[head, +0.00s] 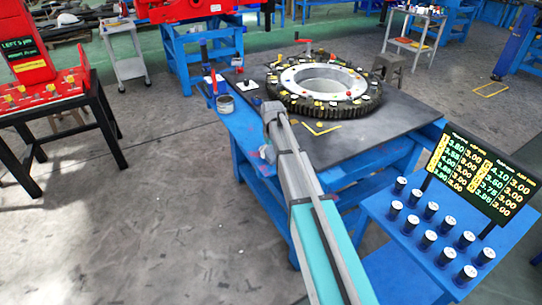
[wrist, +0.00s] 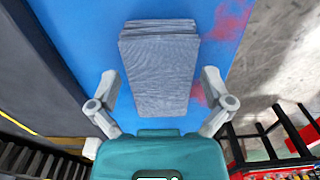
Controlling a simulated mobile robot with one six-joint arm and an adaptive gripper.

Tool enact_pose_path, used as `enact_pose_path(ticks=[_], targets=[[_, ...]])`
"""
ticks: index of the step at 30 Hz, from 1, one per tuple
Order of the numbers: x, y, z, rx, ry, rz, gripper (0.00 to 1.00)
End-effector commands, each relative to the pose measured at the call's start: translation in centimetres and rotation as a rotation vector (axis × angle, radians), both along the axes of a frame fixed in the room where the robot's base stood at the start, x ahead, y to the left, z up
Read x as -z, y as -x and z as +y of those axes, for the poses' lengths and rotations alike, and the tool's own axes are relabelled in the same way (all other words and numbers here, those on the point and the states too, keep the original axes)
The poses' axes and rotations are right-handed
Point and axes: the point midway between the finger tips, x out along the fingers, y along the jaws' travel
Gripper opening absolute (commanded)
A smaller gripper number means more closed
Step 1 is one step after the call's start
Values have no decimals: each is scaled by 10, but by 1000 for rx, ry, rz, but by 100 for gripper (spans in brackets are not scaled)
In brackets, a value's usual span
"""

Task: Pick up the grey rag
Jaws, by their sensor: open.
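The grey rag (wrist: 160,68) lies on the blue bench surface (wrist: 80,45) in the wrist view. It looks like a flat folded stack, with layered edges at its far end. My gripper (wrist: 161,76) is open, with one finger on each side of the rag. The fingers appear apart from the cloth; how high they are above it I cannot tell. In the head view my gripper (head: 272,112) is over the blue strip along the bench's left side. I cannot make out the rag for sure there.
A large toothed ring (head: 325,84) with small parts on it lies on the bench's dark top (head: 375,135). A small tin (head: 225,104) stands on the blue strip. A blue stand with black cylinders (head: 411,223) and a display board (head: 480,178) is at right.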

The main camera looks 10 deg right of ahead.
Motion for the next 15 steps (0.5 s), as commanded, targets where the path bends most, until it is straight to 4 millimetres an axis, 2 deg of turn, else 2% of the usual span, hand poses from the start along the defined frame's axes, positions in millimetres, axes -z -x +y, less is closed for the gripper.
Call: enact_pose_path(ticks=[11, 12, 15], targets=[[0, 0, 0, 0, 0, 0, 100], [0, 0, 0, 0, 0, 0, 98], [0, 0, 0, 0, 0, 0, 80]])
